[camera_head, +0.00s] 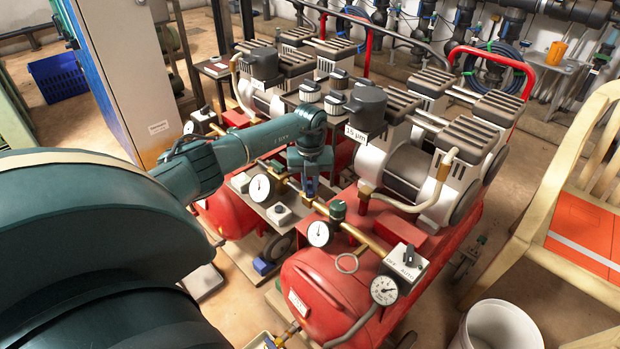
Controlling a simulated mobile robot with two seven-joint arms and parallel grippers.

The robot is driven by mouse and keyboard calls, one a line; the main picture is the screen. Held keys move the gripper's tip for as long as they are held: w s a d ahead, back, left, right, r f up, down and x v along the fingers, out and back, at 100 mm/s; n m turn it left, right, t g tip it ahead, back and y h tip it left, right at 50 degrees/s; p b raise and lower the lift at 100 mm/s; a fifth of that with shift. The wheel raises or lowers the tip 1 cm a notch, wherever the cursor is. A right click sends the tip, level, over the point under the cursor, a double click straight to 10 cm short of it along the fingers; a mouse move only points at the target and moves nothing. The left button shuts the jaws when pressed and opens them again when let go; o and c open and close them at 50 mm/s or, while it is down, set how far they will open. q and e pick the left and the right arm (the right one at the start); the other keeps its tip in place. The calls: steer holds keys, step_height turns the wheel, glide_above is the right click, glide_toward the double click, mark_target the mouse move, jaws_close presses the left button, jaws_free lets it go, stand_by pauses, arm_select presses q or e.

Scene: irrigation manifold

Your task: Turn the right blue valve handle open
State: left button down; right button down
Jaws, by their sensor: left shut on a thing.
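My left arm reaches in from the left over a red twin-tank compressor. My left gripper (310,178) points down at the brass pipework and is shut on a small blue valve handle (311,188). The fingers hide much of the handle, so I cannot tell how far it is turned. The brass pipe (363,237) runs below it, with a white gauge (260,187) on the left and another gauge (319,233) below, beside a green-topped knob (338,210). I see no second blue handle clearly on this pipe. My right gripper is not in view.
Grey compressor motors (408,165) stand close behind the gripper. A pressure switch box (403,265) and gauge (384,290) sit at the front tank (325,290). A cream chair (550,205) and white bucket (497,325) are at right. A tall cabinet (125,75) stands at left.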

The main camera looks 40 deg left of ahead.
arm_select(q)
steer(key=n+p, duration=0.2)
steer(key=n, duration=0.1)
steer(key=n+p, duration=0.1)
steer(key=shift+r, duration=0.25)
steer(key=n+p, duration=0.2)
steer(key=n, duration=0.1)
steer(key=shift+f, duration=0.1)
steer(key=shift+a+n, duration=0.1)
steer(key=shift+n, duration=0.3)
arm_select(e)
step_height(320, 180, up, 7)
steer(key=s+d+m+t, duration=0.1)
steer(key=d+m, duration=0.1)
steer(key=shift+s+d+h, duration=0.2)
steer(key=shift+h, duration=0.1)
arm_select(q)
steer(key=shift+f, duration=0.1)
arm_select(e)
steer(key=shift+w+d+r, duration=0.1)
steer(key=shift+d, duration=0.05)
arm_select(q)
steer(key=c, duration=1.4)
jaws_free()
steer(key=shift+c, duration=0.2)
